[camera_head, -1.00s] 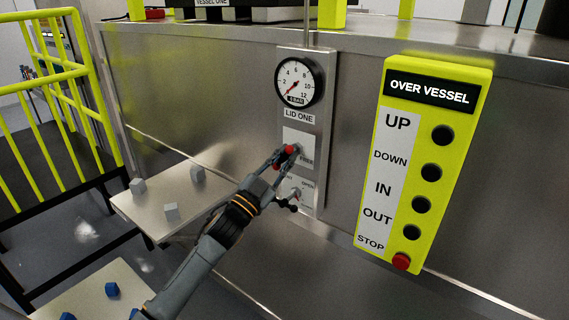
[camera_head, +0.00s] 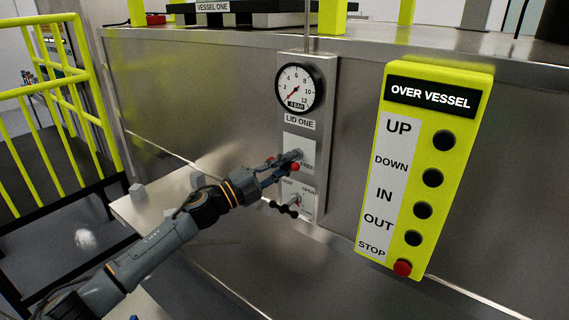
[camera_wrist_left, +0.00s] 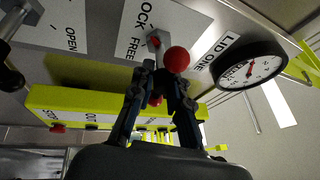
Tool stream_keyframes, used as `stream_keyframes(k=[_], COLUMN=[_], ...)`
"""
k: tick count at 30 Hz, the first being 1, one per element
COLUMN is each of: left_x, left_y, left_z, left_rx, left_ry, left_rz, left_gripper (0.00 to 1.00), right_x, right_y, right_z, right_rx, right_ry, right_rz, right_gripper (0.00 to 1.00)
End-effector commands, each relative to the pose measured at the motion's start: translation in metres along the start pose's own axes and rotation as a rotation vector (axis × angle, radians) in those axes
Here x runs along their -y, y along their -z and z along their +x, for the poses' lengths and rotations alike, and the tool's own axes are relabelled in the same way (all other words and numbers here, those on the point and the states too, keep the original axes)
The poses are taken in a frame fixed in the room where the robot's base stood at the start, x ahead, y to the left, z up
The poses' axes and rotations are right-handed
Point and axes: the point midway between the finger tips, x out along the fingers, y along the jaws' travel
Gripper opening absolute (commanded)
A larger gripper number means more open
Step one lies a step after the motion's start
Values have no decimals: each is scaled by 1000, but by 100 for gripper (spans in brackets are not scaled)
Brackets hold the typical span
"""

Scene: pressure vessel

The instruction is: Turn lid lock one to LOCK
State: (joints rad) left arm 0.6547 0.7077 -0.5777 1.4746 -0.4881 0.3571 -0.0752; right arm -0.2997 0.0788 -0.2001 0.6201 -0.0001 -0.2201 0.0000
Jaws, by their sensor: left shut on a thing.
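Lid lock one is a small handle with red ball ends on the LID ONE panel (camera_head: 317,185), below the gauge. Its red ball (camera_head: 295,167) shows at the fingertips, tilted down to the right. My left gripper (camera_head: 281,166) reaches in from the left and is shut on the handle. In the left wrist view, one red ball (camera_wrist_left: 176,59) stands past the fingers and another shows between them. The plate (camera_wrist_left: 150,22) reads FREE and part of LOCK. The fingers hide much of the handle and plate in the head view. My right gripper is not in view.
A black-ended handle (camera_head: 285,207) sits on a plate just below my gripper. The gauge (camera_head: 299,86) is above. A yellow OVER VESSEL button box (camera_head: 409,215) stands out at right. A shelf (camera_head: 150,206) and yellow railing (camera_head: 50,92) are at left.

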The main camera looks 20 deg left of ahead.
Motion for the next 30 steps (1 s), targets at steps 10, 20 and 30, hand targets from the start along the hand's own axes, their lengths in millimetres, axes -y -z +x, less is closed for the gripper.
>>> stream_keyframes(k=[10, 20, 30], left_x=[9, 9, 8], left_y=[-3, -3, -2], left_z=[1, 2, 2], left_rx=[-18, -22, -23], left_ry=[-35, -42, -42], left_rz=[122, 140, 138], left_gripper=[0, 0, 36], right_x=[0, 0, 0], right_y=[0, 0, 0], right_z=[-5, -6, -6], right_rx=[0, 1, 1], right_ry=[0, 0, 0], right_rz=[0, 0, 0], right_gripper=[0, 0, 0])
